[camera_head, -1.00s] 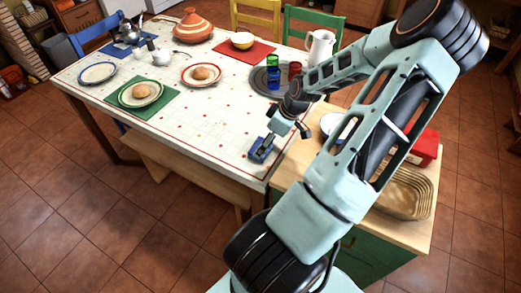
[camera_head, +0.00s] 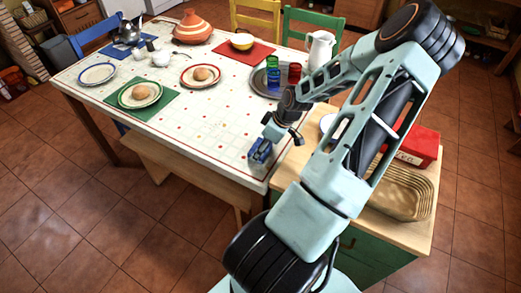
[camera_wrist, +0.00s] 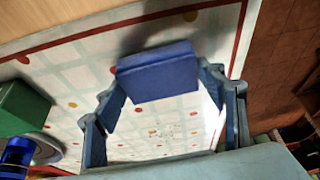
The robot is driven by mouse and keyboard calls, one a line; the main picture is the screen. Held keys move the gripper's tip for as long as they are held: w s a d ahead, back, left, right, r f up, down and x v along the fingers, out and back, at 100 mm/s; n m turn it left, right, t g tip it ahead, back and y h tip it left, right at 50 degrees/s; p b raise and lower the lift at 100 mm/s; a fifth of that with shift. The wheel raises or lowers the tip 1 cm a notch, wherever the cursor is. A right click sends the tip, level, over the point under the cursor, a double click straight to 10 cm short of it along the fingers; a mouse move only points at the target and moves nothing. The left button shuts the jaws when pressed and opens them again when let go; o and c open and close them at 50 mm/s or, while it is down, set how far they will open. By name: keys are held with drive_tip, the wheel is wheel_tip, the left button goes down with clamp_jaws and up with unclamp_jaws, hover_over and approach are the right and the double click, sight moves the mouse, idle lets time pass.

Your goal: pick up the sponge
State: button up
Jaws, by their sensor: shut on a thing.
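The sponge (camera_wrist: 157,71) is a blue block, seen in the wrist view across the tips of my gripper (camera_wrist: 161,76). A finger presses each of its ends, so my gripper is shut on it. In the head view my gripper (camera_head: 261,147) is at the near right corner of the white patterned table, with the sponge (camera_head: 260,156) small and partly hidden by the fingers. A dark shadow lies beside the sponge in the wrist view. I cannot tell whether it still touches the cloth.
A round grey tray (camera_head: 258,86) with green, blue and red glasses stands behind my gripper, near a white pitcher (camera_head: 321,48). A wooden counter (camera_head: 290,176) with a basket (camera_head: 405,195) and red box (camera_head: 425,147) is to the right.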

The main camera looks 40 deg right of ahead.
drive_tip(key=shift+r, duration=0.1)
drive_tip(key=shift+r, duration=0.6)
drive_tip(key=shift+s+a+r+p, duration=0.6)
drive_tip(key=shift+s+a+r, duration=0.3)
drive_tip(key=shift+s+r, duration=1.15)
drive_tip(key=shift+s+a+r+p, duration=0.65)
drive_tip(key=shift+s+a+r, duration=0.2)
drive_tip(key=shift+s+r, duration=1.2)
drive_tip(key=shift+s+a+r+p, duration=0.6)
drive_tip(key=shift+s+a+r, duration=0.3)
drive_tip(key=shift+s+r, duration=1.15)
drive_tip(key=shift+s+f, duration=0.35)
